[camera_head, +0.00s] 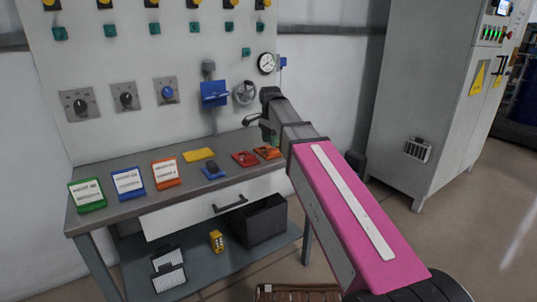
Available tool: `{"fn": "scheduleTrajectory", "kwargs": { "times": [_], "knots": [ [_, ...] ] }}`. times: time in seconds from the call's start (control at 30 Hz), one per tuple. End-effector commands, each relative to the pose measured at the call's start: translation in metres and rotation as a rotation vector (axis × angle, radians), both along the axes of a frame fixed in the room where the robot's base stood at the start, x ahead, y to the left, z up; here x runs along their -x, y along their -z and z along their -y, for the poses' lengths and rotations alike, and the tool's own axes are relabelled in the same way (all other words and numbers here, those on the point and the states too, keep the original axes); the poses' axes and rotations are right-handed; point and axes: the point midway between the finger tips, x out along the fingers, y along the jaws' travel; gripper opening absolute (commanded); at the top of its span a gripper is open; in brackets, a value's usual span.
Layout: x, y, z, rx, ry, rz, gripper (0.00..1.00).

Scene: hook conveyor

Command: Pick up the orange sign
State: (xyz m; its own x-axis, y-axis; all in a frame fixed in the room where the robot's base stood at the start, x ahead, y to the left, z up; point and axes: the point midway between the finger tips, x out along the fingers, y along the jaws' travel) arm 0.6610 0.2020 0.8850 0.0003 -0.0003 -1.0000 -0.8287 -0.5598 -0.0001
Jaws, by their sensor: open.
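The orange sign (166,173) has a white label with dark print. It stands tilted back on the grey workbench (130,208), to the right of a blue sign (128,183) and a green sign (88,195) of the same kind. My gripper (266,132) is at the far end of my arm, near the back right of the bench, well to the right of the orange sign. It is open and appears empty; its fingertips are small and partly hidden by the wrist.
A yellow item (198,155), a blue item (213,170), a red item (245,159) and an orange-red item (267,152) lie on the bench right of the signs. Behind rises a panel (110,65) with knobs. A grey cabinet (410,90) stands at right.

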Motion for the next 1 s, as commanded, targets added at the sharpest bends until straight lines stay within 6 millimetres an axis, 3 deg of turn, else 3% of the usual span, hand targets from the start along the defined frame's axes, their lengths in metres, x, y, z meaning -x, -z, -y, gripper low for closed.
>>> {"fn": "scheduleTrajectory", "kwargs": {
  "times": [0.33, 0.63, 0.8, 1.0],
  "knots": [
    [0.002, 0.041, 0.004, 0.000, 0.000, -0.002, 0.47],
    [0.002, 0.048, 0.003, 0.000, 0.000, 0.000, 0.47],
    [0.002, 0.048, 0.004, 0.000, 0.000, 0.000, 0.00],
    [0.002, 0.048, 0.004, 0.000, 0.000, 0.000, 0.00]
  ]
}}
